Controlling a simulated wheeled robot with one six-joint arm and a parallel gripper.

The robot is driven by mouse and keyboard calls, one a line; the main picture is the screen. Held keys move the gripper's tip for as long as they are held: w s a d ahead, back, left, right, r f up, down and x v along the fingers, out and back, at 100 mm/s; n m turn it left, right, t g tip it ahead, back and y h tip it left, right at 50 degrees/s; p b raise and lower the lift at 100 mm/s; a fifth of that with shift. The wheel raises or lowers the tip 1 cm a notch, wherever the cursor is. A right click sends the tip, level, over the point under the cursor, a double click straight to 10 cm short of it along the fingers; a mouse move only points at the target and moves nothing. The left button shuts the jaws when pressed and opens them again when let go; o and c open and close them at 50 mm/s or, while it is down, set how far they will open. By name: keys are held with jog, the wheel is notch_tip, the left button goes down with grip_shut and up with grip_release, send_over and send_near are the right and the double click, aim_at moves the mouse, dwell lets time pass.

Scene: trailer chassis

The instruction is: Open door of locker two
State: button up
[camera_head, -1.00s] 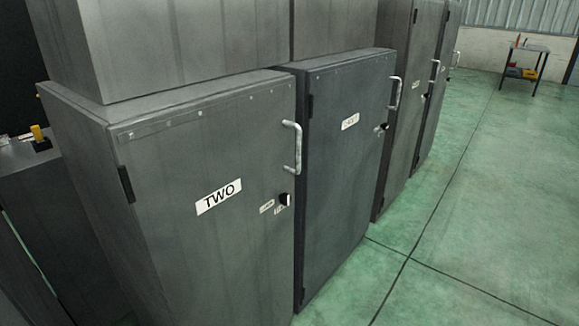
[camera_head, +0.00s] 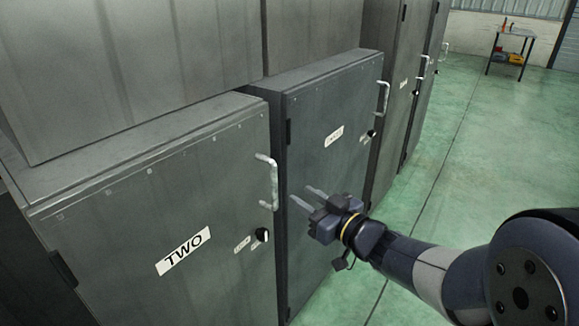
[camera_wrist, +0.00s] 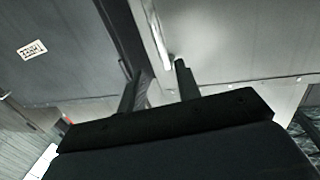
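The grey door of locker two (camera_head: 150,215) is shut, with a white TWO label (camera_head: 183,251). Its light metal handle (camera_head: 273,185) stands upright near the upper right edge, above a black knob (camera_head: 262,235). My gripper (camera_head: 307,196) is open and empty, just right of the handle in the head view, its fingers pointing towards it. In the wrist view, the two dark fingers (camera_wrist: 158,85) are apart, and the pale handle (camera_wrist: 158,35) lies ahead, lined up roughly between their tips. I see no contact with the handle.
The neighbouring locker (camera_head: 325,165) is shut, with its own handle (camera_head: 382,97), close behind my gripper in the picture. Taller lockers (camera_head: 410,75) stand beyond. Green floor (camera_head: 450,170) is open to the right. A small table (camera_head: 511,45) stands far back.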

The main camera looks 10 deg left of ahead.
aim_at(276, 179)
jog(key=x, duration=1.1)
jog(key=shift+s, duration=0.1)
jog(key=shift+d, duration=0.1)
grip_shut()
